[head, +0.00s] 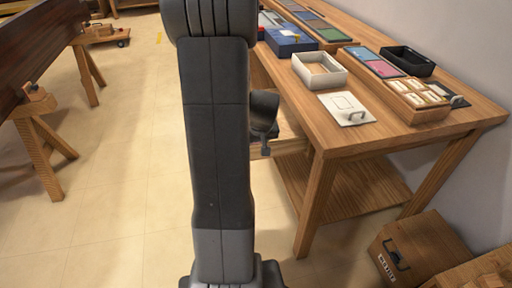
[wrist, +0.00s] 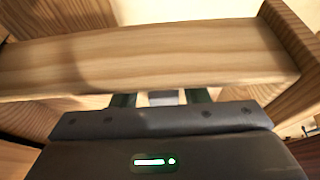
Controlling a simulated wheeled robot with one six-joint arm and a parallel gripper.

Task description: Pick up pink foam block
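I cannot make out a pink foam block for certain. A flat pink patch (head: 384,68) shows in a shallow tray on the workbench in the head view; whether it is the foam block, I cannot tell. My gripper (wrist: 160,98) shows in the wrist view, with two dark green fingers standing apart. A small grey patch lies between them, and I cannot tell what it is. The fingertips are partly hidden behind or against a pale wooden beam (wrist: 150,55) that crosses the view. In the head view my arm hides most of the gripper area.
The wooden workbench (head: 400,135) carries a white open box (head: 320,70), a black bin (head: 407,60), a white plate with a handle (head: 346,108) and blue boxes (head: 290,42). A wooden case (head: 415,255) stands on the floor at right. Floor at left is clear before a trestle (head: 45,140).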

